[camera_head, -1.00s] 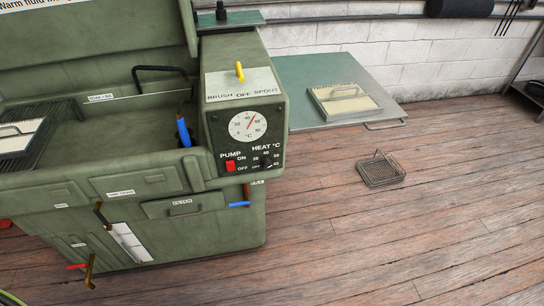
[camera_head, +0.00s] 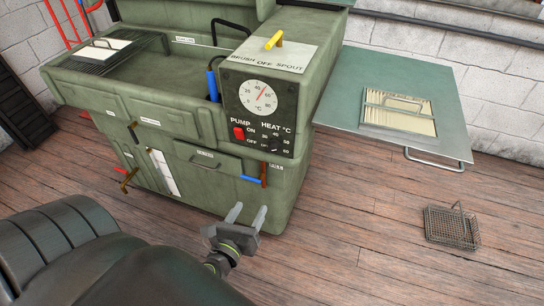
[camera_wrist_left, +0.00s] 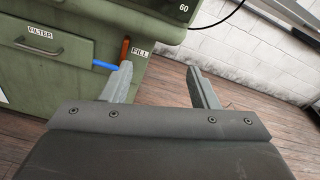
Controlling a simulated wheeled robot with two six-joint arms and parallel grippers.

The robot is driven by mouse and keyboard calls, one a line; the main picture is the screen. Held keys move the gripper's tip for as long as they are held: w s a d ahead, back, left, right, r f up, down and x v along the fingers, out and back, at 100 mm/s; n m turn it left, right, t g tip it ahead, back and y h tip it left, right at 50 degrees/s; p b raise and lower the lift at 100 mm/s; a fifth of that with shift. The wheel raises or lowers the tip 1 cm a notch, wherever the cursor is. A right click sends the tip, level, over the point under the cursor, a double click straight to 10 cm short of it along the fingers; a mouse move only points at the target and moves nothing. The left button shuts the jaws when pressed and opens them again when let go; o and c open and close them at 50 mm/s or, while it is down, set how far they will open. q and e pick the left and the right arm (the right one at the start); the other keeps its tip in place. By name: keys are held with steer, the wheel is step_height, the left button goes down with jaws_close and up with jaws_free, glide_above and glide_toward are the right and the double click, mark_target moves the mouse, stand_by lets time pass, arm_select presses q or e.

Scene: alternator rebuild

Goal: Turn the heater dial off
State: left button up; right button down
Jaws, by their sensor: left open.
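The heater dial (camera_head: 275,143) is a small black knob at the lower right of the dark control panel on the green washer, under the label HEAT °C. Its pointer is too small to read surely. My left gripper (camera_head: 247,213) is open and empty, in front of the washer's lower right part and below the panel. In the left wrist view, my left gripper's fingers (camera_wrist_left: 160,82) are spread apart, near the FILL label and blue-handled valve; the dial is out of that view. My right gripper is not in view.
The red pump switch (camera_head: 239,132) is left of the dial, and a gauge (camera_head: 257,97) is above. A yellow lever (camera_head: 274,40) is on top. A blue-handled valve (camera_head: 252,179) sticks out below. A side shelf (camera_head: 350,85) and wire basket (camera_head: 452,227) are right.

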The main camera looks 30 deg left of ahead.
arm_select(q)
step_height(320, 180, up, 5)
steer(key=m+t, duration=0.1)
steer(key=m, duration=0.2)
steer(key=p, duration=0.2)
glide_toward(272, 150)
steer(key=p+x, duration=0.2)
steer(key=x, duration=0.6)
steer(key=shift+d+f, duration=0.1)
steer(key=shift+w+a, duration=0.2)
steer(key=shift+w, duration=0.45)
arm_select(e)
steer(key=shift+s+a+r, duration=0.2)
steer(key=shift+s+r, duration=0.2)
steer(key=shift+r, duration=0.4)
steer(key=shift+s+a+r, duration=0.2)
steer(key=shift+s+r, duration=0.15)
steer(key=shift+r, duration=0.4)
arm_select(q)
steer(key=c, duration=1)
